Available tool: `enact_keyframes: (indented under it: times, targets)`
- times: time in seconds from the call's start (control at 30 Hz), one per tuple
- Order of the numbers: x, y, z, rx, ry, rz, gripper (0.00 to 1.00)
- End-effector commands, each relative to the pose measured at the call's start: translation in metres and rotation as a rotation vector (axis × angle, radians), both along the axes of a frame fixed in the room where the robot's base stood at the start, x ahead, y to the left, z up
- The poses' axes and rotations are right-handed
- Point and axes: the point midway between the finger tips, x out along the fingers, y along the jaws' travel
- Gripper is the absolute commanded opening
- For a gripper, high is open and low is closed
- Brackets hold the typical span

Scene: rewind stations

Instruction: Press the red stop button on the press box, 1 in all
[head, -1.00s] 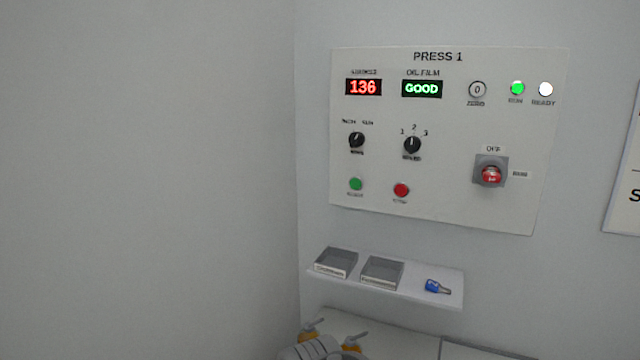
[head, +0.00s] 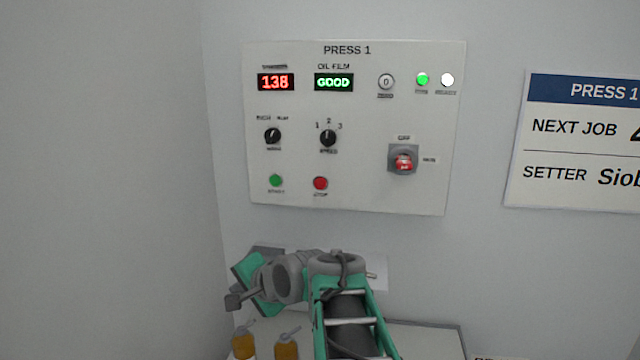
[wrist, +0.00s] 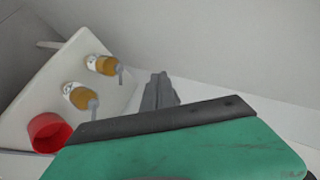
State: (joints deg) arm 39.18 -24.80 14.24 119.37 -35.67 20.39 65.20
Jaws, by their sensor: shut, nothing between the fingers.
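The press box (head: 358,185) is a pale panel on the wall in the head view, headed PRESS 1. Its red stop button (head: 320,183) sits at the lower middle, right of a green start button (head: 275,181). The counter display reads 138 and the oil film display reads GOOD. The green run lamp and the white ready lamp are lit. My gripper (wrist: 160,88) shows in the wrist view with its fingers together and nothing between them. In the head view my arm is below the panel, and its fingertips cannot be made out there. The stop button is not in the wrist view.
Two amber bottles (head: 286,347) stand below. A red round container (wrist: 48,132) shows in the wrist view. A job sign (head: 575,140) hangs right.

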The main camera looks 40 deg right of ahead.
Motion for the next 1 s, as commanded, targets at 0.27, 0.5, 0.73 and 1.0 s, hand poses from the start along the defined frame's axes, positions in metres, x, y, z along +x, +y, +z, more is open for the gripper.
enact_keyframes:
  times: [0.27, 0.5, 0.73, 1.0]
  targets:
    - [-0.012, -0.142, 0.115, 0.639, -0.410, -0.403, 0.00]
    - [-0.034, -0.178, 0.150, 0.860, -0.539, -0.461, 0.00]
    - [-0.034, -0.177, 0.150, 0.863, -0.538, -0.462, 0.00]
    - [-0.024, -0.190, 0.150, 0.863, -0.535, -0.462, 0.00]
